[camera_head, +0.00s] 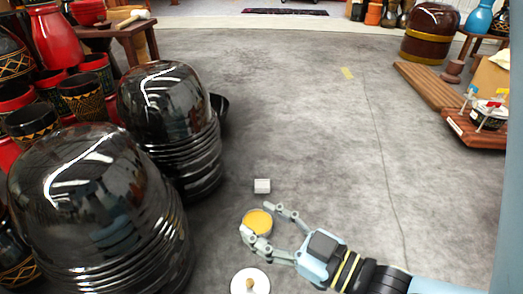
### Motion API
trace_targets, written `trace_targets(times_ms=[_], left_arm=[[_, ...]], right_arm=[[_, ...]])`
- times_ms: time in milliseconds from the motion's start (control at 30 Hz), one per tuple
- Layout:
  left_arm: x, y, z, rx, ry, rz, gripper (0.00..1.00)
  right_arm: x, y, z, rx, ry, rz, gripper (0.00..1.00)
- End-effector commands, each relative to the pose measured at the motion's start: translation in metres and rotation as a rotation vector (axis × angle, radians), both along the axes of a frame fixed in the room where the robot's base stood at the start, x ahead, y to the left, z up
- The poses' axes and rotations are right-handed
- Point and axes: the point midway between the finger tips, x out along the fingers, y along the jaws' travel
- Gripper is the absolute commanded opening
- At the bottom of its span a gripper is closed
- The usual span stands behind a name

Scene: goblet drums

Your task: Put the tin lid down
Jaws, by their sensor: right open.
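A round white disc with a tan knob (239,284), which looks like the tin lid, lies at the bottom edge, partly cut off. A small round open tin with yellow-orange contents (260,224) stands just above it in the picture. My right gripper (256,219) comes in from the lower right with its fingers spread. One fingertip is near the tin's upper right side and the other overlaps its lower left rim. I cannot tell whether they touch the tin. No lid shows between the fingers. My left gripper is not in view.
Large stacked black glossy drums (90,190) fill the left. A small white block (262,186) lies beyond the tin. A low wooden platform (470,130) with a small drum stands at the right. The grey floor in the middle is clear.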

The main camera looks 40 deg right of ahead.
Motion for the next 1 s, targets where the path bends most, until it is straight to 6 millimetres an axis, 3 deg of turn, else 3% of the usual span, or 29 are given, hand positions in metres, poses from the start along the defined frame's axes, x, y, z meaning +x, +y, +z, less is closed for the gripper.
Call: trace_targets(times_ms=[33, 100, 200, 300, 433, 1000], left_arm=[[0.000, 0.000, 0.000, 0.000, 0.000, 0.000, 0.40], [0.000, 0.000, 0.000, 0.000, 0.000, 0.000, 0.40], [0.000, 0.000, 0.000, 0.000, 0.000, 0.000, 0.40], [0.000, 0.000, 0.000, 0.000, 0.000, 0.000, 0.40], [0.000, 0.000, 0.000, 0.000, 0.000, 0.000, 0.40], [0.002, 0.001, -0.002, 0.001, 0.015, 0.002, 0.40]], right_arm=[[0.002, 0.003, 0.035, 0.005, -0.038, -0.012, 0.48], [0.005, 0.004, 0.078, 0.014, -0.079, -0.029, 0.48], [0.007, 0.005, 0.126, 0.022, -0.124, -0.047, 0.48], [0.008, 0.006, 0.154, 0.028, -0.150, -0.057, 0.48], [0.008, 0.006, 0.166, 0.030, -0.160, -0.061, 0.48], [0.009, 0.005, 0.163, 0.028, -0.146, -0.063, 0.48]])
